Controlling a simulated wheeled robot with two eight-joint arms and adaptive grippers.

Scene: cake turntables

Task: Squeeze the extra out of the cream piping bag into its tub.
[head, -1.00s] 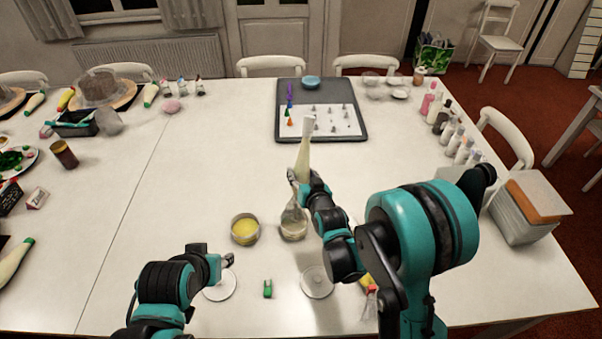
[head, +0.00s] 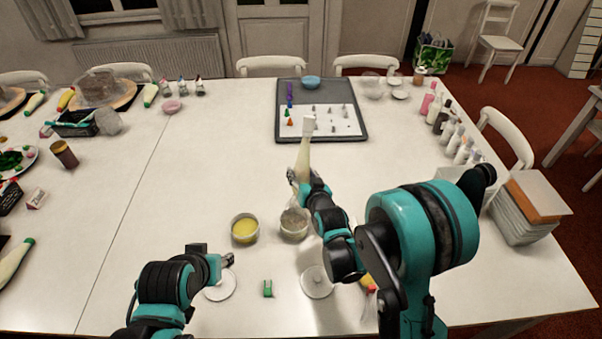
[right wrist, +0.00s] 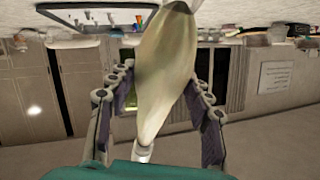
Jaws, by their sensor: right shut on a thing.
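The cream piping bag (head: 303,158) is pale cream with a white end at the top. My right gripper (head: 299,181) is shut around it and holds it roughly upright above the cream tub (head: 294,226), a small clear round tub. The right wrist view shows the bag (right wrist: 165,70) between the two fingers of the right gripper (right wrist: 160,88), narrowing to a white tip. How far the tip is from the tub is unclear. My left gripper (head: 229,260) is beside a small white turntable (head: 221,287); its jaws are too small to judge.
A tub of yellow filling (head: 245,229) stands close left of the cream tub. Another white turntable (head: 317,283) and a small green item (head: 267,288) are nearer me. A grey tray (head: 350,135) lies behind the bag. Bottles (head: 453,138) line the right side. The table's left middle is clear.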

